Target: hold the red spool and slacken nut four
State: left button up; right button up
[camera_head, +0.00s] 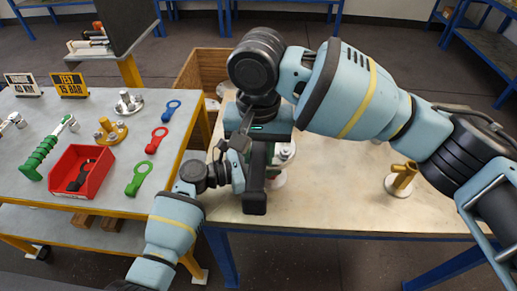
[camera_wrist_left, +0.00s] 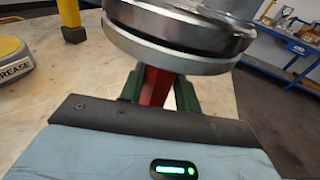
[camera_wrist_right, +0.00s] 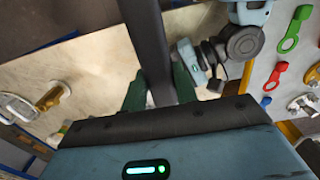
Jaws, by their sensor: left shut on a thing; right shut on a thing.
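The red spool (camera_wrist_left: 154,86) shows in the left wrist view as a red upright piece beneath a pair of thick metal flanges (camera_wrist_left: 165,42). My left gripper (camera_wrist_left: 158,88) is shut on it, with a dark green finger on each side. My right gripper (camera_wrist_right: 157,92) is shut on a long black bar-shaped tool (camera_wrist_right: 149,40). In the head view this tool (camera_head: 255,185) hangs in front of the vessel (camera_head: 287,152) and hides much of it, and my left gripper's fingers are hidden too. I cannot make out nut four or whether the tool touches it.
A brass-coloured fitting (camera_head: 401,177) stands on the right of the worktable (camera_head: 335,205). The side table (camera_head: 45,200) carries a red tray (camera_head: 84,171), a green tool (camera_head: 45,152), and red, green and blue ring spanners. A wooden crate (camera_head: 208,62) is behind. A grease tin (camera_wrist_left: 12,62) stands at left.

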jog(key=shift+f, duration=0.1)
jog(key=shift+f, duration=1)
jog(key=w+d+r+n, duration=0.1)
jog(key=d+r+n, duration=0.4)
jog(key=shift+w+d, duration=0.15)
jog(key=shift+d, duration=0.1)
dwell(0.8)
dwell(0.5)
pick_arm(q)
jog(key=o, duration=1)
